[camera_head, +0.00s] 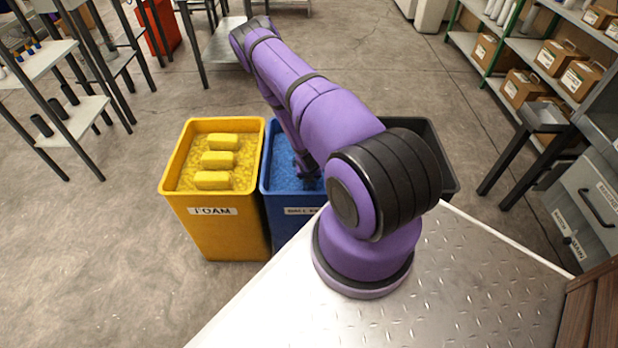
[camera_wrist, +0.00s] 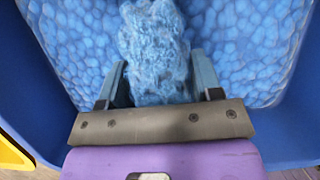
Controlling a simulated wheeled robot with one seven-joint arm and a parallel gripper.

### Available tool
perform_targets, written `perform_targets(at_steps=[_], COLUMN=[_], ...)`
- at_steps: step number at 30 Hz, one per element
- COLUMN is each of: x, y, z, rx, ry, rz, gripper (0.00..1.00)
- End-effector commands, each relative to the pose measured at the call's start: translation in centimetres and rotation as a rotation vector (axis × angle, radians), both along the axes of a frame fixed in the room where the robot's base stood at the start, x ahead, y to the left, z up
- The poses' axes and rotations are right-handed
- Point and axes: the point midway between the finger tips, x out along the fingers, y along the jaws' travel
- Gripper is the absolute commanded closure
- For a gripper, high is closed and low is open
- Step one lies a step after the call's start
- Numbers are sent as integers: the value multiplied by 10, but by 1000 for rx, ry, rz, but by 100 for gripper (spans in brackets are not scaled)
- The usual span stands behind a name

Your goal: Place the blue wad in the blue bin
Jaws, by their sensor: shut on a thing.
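The blue wad (camera_wrist: 153,45) is a fluffy light-blue lump between the fingers of my gripper (camera_wrist: 163,85) in the wrist view. My gripper is shut on it. Under the wad, the wrist view shows the blue bin (camera_wrist: 292,128) with blue, lumpy filling inside. In the head view the blue bin (camera_head: 280,215) stands in the middle of a row, partly covered by my purple arm. My gripper (camera_head: 308,172) is over the bin's opening there, small and dark, and the wad cannot be made out. Whether the wad touches the filling is not clear.
The yellow bin (camera_head: 228,228), labelled FOAM, stands directly left of the blue bin and holds several yellow blocks. A dark bin (camera_head: 440,160) stands on the right, partly behind my arm. Shelves with boxes (camera_head: 525,88) are at the upper right. Open floor (camera_head: 90,250) lies at left.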

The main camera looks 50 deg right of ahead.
Motion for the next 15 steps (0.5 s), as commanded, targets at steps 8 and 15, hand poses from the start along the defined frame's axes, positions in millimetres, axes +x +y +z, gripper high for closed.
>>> perform_targets(at_steps=[8, 15], x=[0, 0], y=[0, 0], z=[-16, -17], rx=[0, -1], ry=[0, 1], rz=[0, 0], gripper=[65, 23])
